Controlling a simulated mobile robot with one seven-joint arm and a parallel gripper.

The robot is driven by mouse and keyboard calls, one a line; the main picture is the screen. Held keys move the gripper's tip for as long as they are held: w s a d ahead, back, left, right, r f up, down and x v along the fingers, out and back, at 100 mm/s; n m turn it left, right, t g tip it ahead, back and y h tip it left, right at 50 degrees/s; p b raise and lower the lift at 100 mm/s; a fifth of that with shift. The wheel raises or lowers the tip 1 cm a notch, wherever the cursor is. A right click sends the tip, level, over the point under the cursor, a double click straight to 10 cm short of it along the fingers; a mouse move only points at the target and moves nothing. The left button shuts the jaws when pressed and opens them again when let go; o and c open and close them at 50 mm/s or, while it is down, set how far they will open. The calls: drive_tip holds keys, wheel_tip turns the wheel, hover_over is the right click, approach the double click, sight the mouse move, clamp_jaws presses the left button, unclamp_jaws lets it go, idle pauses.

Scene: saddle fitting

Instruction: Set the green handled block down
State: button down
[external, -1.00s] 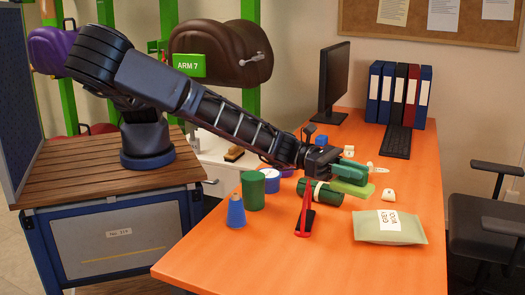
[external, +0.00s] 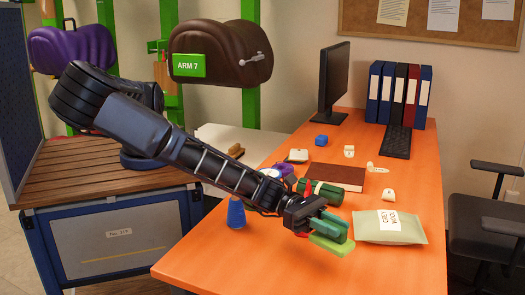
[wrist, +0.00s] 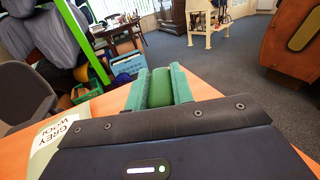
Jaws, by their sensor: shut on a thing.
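The green handled block (external: 331,246) is in my gripper (external: 330,226), low over the front part of the orange table. Its light green flat body shows below the teal fingers. I cannot tell whether its underside touches the table. In the wrist view its rounded green handle (wrist: 160,88) sits between the two teal fingers, which are shut on it. The block's body is hidden there.
The grey wool packet (external: 375,229) lies close to the right of the block. A dark green roll (external: 326,194) and a brown book (external: 336,175) lie behind my gripper. A blue cone (external: 236,213) stands left. The table's front is bare.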

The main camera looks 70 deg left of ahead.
drive_tip(key=shift+f, duration=4.35)
drive_tip(key=c, duration=1.2)
unclamp_jaws()
drive_tip(key=shift+f, duration=0.15)
drive_tip(key=shift+a, duration=0.15)
drive_tip(key=shift+v, duration=1.2)
wheel_tip(320, 180, up, 7)
drive_tip(key=shift+s+a+r, duration=0.15)
drive_tip(key=shift+r, duration=0.05)
